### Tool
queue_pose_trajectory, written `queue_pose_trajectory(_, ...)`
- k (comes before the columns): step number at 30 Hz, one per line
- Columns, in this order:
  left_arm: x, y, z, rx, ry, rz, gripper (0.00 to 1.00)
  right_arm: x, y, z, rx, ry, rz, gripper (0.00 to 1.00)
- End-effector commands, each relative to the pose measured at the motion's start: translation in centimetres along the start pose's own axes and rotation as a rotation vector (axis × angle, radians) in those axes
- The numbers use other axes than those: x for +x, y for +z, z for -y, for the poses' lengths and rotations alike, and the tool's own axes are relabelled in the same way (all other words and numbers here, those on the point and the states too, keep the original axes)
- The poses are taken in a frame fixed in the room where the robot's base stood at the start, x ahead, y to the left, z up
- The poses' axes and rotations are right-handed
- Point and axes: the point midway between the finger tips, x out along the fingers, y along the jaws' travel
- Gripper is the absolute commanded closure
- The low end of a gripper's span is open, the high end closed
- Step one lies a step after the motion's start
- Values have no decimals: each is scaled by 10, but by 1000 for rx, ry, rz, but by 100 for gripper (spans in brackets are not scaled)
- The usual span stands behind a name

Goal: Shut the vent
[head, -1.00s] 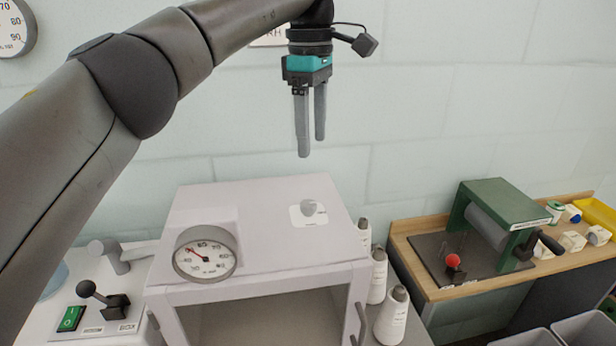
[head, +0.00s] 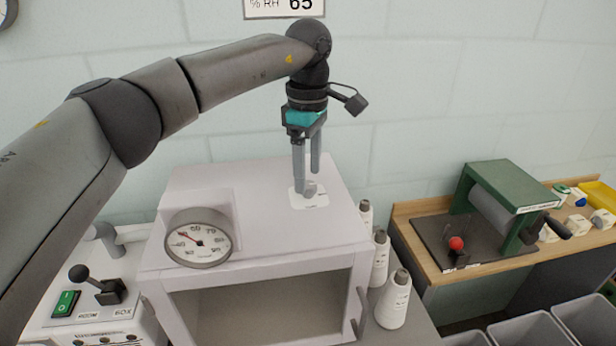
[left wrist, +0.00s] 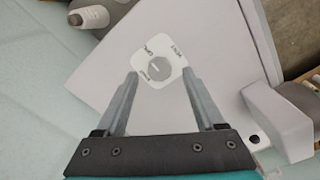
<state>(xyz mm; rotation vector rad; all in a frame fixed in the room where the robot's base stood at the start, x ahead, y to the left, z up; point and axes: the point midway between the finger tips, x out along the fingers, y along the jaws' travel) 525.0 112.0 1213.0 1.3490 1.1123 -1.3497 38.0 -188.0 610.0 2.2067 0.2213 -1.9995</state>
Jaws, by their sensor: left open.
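The vent knob is a small grey dial (head: 310,187) on a white label plate (head: 309,200) on top of the white box (head: 262,238). In the left wrist view the knob (left wrist: 159,68) lies ahead of and between the fingertips, with a pale pointer line on it; the label's print is too small to read surely. My left gripper (head: 306,192) points down over the knob, its fingers open on either side and holding nothing. In the head view the fingers partly cover the knob and plate. Whether the fingers touch the knob cannot be told. My right gripper is not in view.
A round gauge (head: 199,238) stands at the box's front left. A control panel with a lever (head: 98,285) is at left. A green roller device (head: 505,200) sits on the wooden bench at right.

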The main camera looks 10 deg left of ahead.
Motion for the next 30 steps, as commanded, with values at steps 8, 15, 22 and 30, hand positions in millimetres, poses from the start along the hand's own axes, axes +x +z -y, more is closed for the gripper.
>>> queue_pose_trajectory(8,19,0,0,-1,1,-1,30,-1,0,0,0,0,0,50)
queue_pose_trajectory(15,19,0,0,-1,1,0,31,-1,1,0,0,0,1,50)
queue_pose_trajectory(22,19,0,0,-1,0,0,56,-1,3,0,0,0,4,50)
queue_pose_trajectory(30,19,0,0,-1,0,0,87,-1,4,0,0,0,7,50)
